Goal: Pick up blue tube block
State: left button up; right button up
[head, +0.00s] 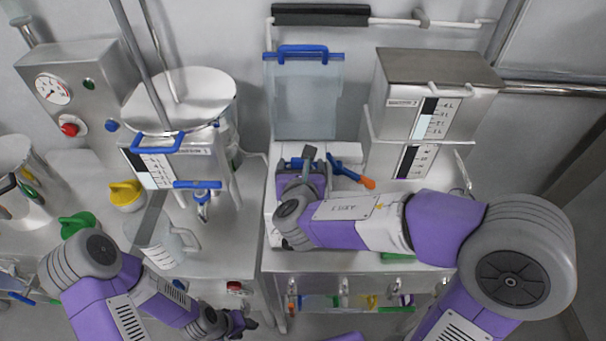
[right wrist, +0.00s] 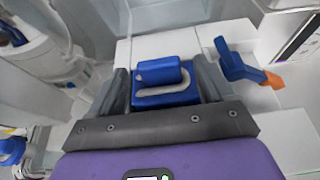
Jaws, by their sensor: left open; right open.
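The blue tube block (right wrist: 160,95) is a blue block with a grey bent tube in it. In the right wrist view it sits on a pale surface between the two fingers of my right gripper (right wrist: 162,72). The fingers are open, one on each side of it, with gaps showing. In the head view my right gripper (head: 309,160) is over the middle white worktop and mostly hides the block. My left gripper (head: 245,324) is open and empty, low in front of the left bench, far from the block.
A blue tool with an orange tip (right wrist: 245,68) lies just right of the block; it also shows in the head view (head: 350,172). A clear blue-edged panel (head: 306,95) stands behind. A steel box with a scale (head: 435,90) is at right, and a steel vessel (head: 180,100) at left.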

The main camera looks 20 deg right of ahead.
jog(key=shift+x, duration=1.25)
jog(key=c, duration=1.2)
jog(key=shift+o, duration=0.2)
